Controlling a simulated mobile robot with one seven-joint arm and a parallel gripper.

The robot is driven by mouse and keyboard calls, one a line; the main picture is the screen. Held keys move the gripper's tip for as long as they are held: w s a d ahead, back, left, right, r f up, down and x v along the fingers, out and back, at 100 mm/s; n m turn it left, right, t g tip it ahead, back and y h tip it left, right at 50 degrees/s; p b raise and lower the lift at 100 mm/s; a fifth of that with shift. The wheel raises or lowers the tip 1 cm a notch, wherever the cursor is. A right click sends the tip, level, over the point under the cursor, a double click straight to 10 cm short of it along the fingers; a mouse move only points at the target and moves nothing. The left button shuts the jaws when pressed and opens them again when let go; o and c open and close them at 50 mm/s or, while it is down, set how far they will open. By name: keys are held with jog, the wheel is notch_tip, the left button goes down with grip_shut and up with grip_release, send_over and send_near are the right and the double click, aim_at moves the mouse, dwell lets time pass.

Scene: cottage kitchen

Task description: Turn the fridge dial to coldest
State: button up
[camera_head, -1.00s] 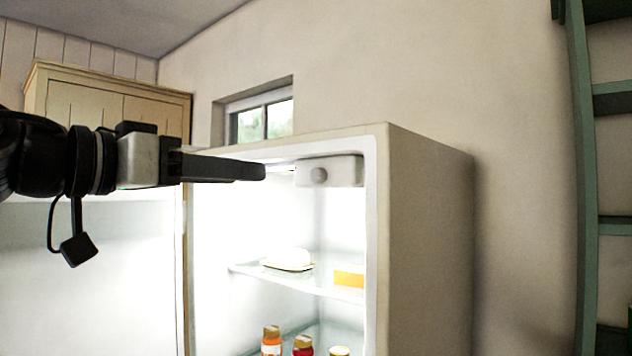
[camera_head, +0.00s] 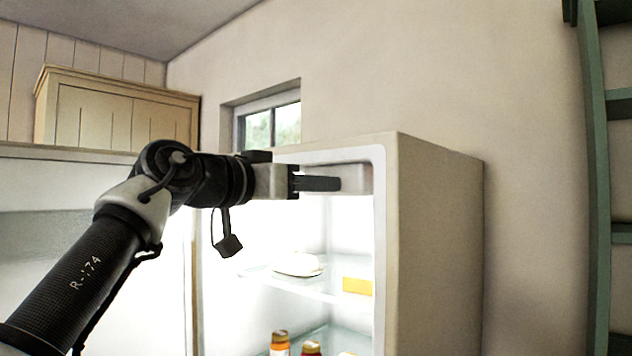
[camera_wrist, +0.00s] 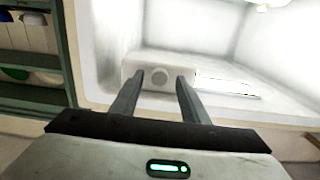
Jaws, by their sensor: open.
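The fridge (camera_head: 436,240) stands open with its inside brightly lit. A pale control box (camera_head: 358,180) is fixed under its ceiling at the upper right; my gripper covers the dial in the head view. In the wrist view the round grey dial (camera_wrist: 160,77) shows on the box's face (camera_wrist: 232,86), between my fingertips in the picture. My gripper (camera_head: 338,184) is level and points at the box. It also shows in the wrist view (camera_wrist: 160,76), its two fingers apart with nothing held. I cannot tell whether the fingertips touch the dial, and no setting marks are readable.
A glass shelf holds a white covered dish (camera_head: 298,264) and a yellow-orange block (camera_head: 357,286). The open fridge door (camera_head: 100,215) is at the left. A green shelf unit (camera_head: 598,200) stands at the far right.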

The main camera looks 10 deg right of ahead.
jog(key=shift+w+d, duration=0.35)
jog(key=shift+d, duration=0.05)
grip_shut()
jog(key=c, duration=1)
grip_release()
jog(key=shift+m, duration=0.3)
jog(key=m+b, duration=0.2)
jog(key=m, duration=0.9)
jog(key=shift+m, duration=0.3)
